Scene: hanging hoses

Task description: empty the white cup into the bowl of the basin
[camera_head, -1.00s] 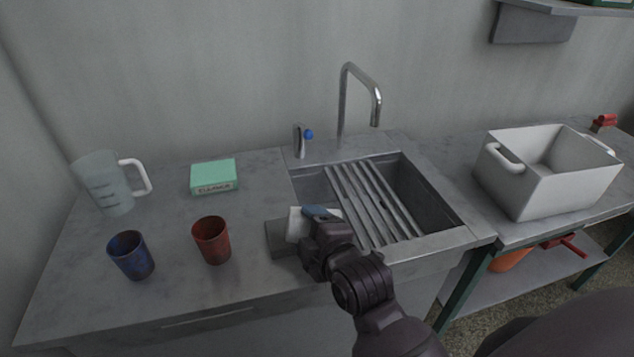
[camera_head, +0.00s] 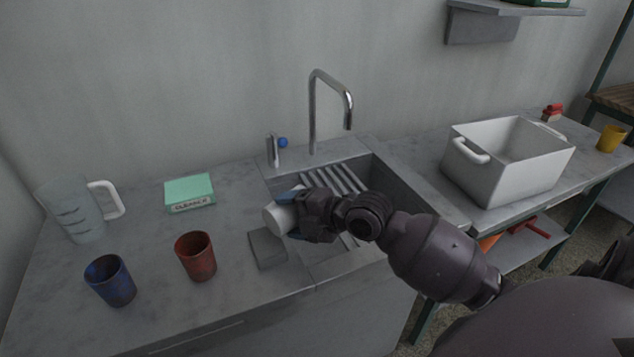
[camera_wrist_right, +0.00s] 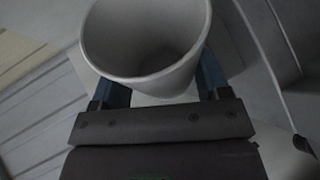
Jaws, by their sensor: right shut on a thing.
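My right gripper (camera_head: 292,213) is shut on the white cup (camera_head: 276,219), at the left front edge of the basin (camera_head: 407,205). The cup looks tilted in the head view, over or near a grey slab on the counter. In the right wrist view the cup (camera_wrist_right: 150,40) sits between the two blue fingers (camera_wrist_right: 158,82); its mouth and grey inside show, and I cannot make out any contents. A slatted rack (camera_head: 338,178) lies across part of the basin's bowl. My arm hides part of the bowl. My left gripper is not in view.
A red cup (camera_head: 196,257), a blue cup (camera_head: 110,281), a clear jug (camera_head: 72,212) and a green cleaner box (camera_head: 190,191) stand on the left counter. A tap (camera_head: 313,115) rises behind the basin. A white tub (camera_head: 500,175) stands on the right table.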

